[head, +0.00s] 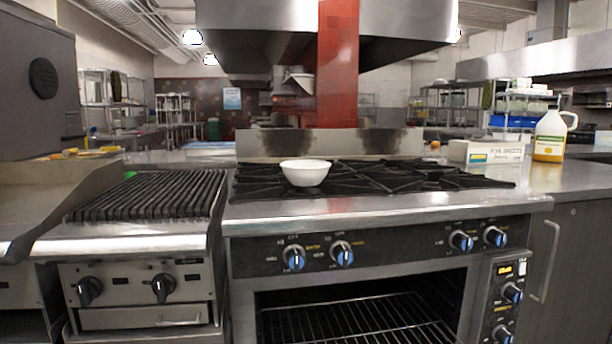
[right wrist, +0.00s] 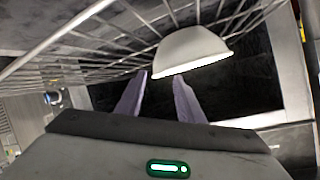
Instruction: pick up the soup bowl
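The soup bowl (head: 306,172), white and round, stands upright on the black grates of the stove (head: 342,211) in the head view, left of the stove's middle. No gripper shows in the head view. In the right wrist view my right gripper (right wrist: 161,79) has its two fingers apart with nothing between them. A white bowl-shaped thing (right wrist: 193,50) appears just beyond the fingertips, rim toward them. I cannot tell whether it is the same bowl or how far away it is. My left gripper is not in view.
A ridged grill (head: 150,194) adjoins the stove on the left. The oven below shows a wire rack (head: 360,322). A red column (head: 338,65) rises behind the stove.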

